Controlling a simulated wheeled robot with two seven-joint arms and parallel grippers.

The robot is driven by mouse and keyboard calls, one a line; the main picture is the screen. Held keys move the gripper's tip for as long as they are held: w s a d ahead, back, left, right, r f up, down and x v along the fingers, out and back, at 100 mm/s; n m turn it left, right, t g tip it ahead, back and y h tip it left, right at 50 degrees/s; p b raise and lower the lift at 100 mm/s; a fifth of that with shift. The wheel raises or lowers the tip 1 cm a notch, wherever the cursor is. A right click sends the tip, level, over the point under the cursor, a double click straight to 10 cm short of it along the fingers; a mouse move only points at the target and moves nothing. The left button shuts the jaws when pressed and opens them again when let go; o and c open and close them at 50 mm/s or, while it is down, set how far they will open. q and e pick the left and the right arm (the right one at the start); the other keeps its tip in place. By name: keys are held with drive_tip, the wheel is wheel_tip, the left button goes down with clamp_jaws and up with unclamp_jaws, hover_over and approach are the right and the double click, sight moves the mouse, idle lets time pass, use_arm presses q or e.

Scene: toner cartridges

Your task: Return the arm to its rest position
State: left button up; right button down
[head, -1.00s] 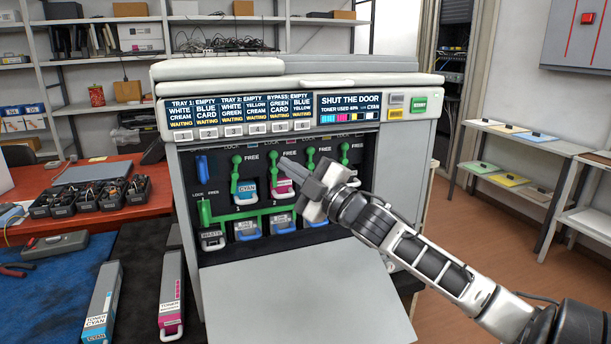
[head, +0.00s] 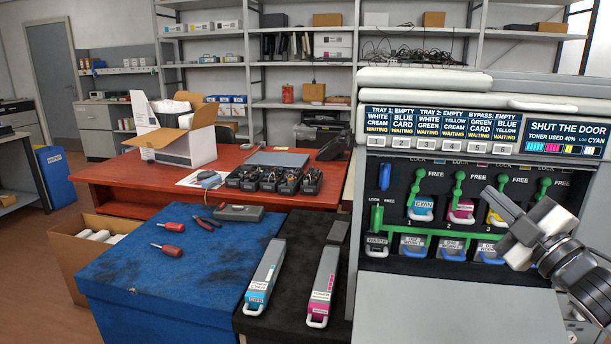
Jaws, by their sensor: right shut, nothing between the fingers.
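My right gripper (head: 505,205) is shut and empty. It is in front of the printer's open toner bay, at the right of the head view, and hides part of the bay's right side. The printer (head: 425,88) has its front door (head: 455,312) folded down. Its display (head: 567,138) reads "SHUT THE DOOR". In the bay are a cyan cartridge (head: 421,211), a magenta cartridge (head: 461,213) and a yellow one (head: 494,217), with green levers above them. My left gripper is not in view.
A cyan toner cartridge (head: 264,278) and a magenta one (head: 323,285) lie on the dark bench left of the printer. A blue mat (head: 150,275) holds red-handled screwdrivers (head: 167,249) and pliers. A red desk (head: 110,172) with an open cardboard box (head: 188,135) stands behind.

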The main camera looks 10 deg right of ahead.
drive_tip(key=s+a+f+m+g, duration=0.2)
drive_tip(key=a+f, duration=0.1)
drive_tip(key=f, duration=0.5)
drive_tip(key=s+a+f+m+g+h, duration=0.1)
drive_tip(key=a+f+m, duration=0.1)
drive_tip(key=f, duration=0.5)
drive_tip(key=s+a+f+m+g, duration=0.2)
drive_tip(key=a+f, duration=0.1)
drive_tip(key=f, duration=0.5)
drive_tip(key=s+a+f+m+g, duration=0.2)
drive_tip(key=s+a+f, duration=0.4)
drive_tip(key=a+f, duration=0.1)
drive_tip(key=s+a+f+m+g+y, duration=0.1)
drive_tip(key=s+a+f+m+g, duration=0.2)
drive_tip(key=s+a+f, duration=0.3)
drive_tip(key=a+f, duration=0.1)
drive_tip(key=a, duration=0.3)
drive_tip(key=shift+f, duration=0.25)
drive_tip(key=c, duration=1.6)
unclamp_jaws()
drive_tip(key=s+a, duration=0.1)
drive_tip(key=s+a+g, duration=0.1)
drive_tip(key=shift+a+f+m, duration=0.3)
drive_tip(key=shift+a+f, duration=0.05)
drive_tip(key=shift+f, duration=0.05)
drive_tip(key=shift+w, duration=0.1)
drive_tip(key=shift+d, duration=0.1)
